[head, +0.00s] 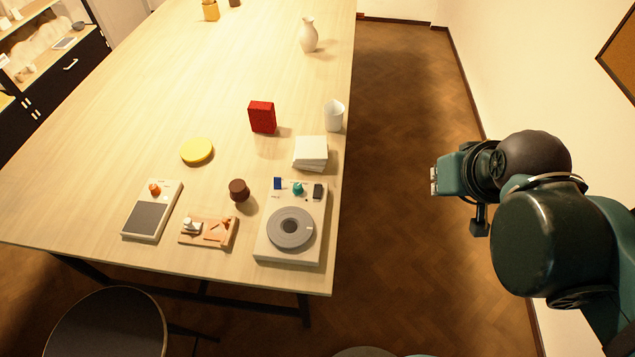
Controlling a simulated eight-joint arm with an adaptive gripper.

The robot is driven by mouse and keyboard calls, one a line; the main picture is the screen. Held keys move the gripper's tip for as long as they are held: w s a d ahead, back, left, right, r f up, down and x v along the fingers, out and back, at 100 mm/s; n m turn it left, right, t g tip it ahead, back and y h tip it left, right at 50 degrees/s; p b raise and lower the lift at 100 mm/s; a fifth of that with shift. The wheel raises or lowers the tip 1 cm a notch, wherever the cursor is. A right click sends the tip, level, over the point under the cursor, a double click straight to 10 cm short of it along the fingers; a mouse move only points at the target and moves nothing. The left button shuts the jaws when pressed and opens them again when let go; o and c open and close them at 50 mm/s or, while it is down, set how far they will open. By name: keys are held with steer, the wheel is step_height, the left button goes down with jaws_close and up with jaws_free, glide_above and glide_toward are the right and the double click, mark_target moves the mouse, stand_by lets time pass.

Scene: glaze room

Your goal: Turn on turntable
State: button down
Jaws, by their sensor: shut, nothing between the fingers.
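The turntable (266,246) is a white box with a round grey platter (291,228) on top. It stands at the table's near right corner. Along its far edge sit a blue piece (277,183), a teal knob (298,188) and a dark piece (318,191). Whether it is on cannot be told. My gripper (434,181) is shut and empty, out over the floor to the right of the table, well apart from the turntable. It points left.
White stacked squares (311,150), a white cup (334,115) and a red block (262,116) stand beyond the turntable. A brown pot (239,190), an orange board (208,231) and a scale-like device (153,209) are left of it. A stool (107,322) stands in front.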

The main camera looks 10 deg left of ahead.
steer(key=w+a+n+g+p, duration=0.3)
steer(key=w+a+n, duration=0.2)
steer(key=a+n, duration=0.5)
steer(key=n+g+p, duration=0.2)
steer(key=n+p, duration=0.1)
steer(key=n, duration=0.3)
glide_above(318, 188)
steer(key=s+d, duration=0.2)
steer(key=s, duration=0.1)
step_height(318, 188, down, 2)
steer(key=shift+w+a+f+n, duration=0.15)
steer(key=shift+a+f, duration=0.15)
steer(key=shift+a, duration=0.25)
steer(key=shift+a+f+n, duration=0.15)
steer(key=shift+a+f, duration=0.15)
steer(key=shift+a, duration=0.2)
steer(key=shift+f, duration=0.2)
steer(key=shift+w+f+b, duration=0.15)
steer(key=shift+w+f, duration=0.2)
steer(key=shift+f, duration=1.9)
steer(key=shift+w+f+b, duration=0.15)
steer(key=shift+w+f, duration=0.15)
steer(key=shift+f, duration=1.9)
steer(key=shift+w+f+b, duration=0.15)
steer(key=shift+w+f, duration=0.2)
steer(key=shift+f, duration=1.9)
steer(key=shift+f, duration=0.1)
